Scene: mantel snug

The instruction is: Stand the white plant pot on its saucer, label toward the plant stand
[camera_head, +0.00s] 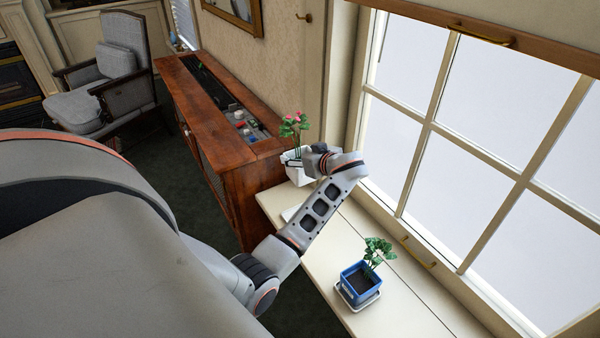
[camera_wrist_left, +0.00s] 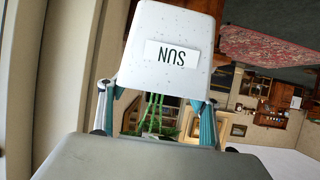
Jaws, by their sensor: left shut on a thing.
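The white plant pot (camera_head: 297,174), with a green plant and pink flowers, is upright at the far end of the pale window ledge. My left gripper (camera_head: 318,160) is shut on it near the rim. In the left wrist view, the teal fingers (camera_wrist_left: 157,120) stand on both sides of the white pot (camera_wrist_left: 165,25), and its SUN label (camera_wrist_left: 172,54) faces the camera, upside down in the picture. A pale flat piece (camera_head: 289,213), perhaps the saucer, shows partly behind my arm. Whether the pot touches the ledge is unclear. My right gripper is out of view.
A blue pot (camera_head: 354,283) with a plant stands on a white saucer (camera_head: 370,301) nearer on the ledge (camera_head: 414,307). A wooden cabinet (camera_head: 225,143) with small items in its top stands beyond the ledge. The window (camera_head: 450,150) borders the right side.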

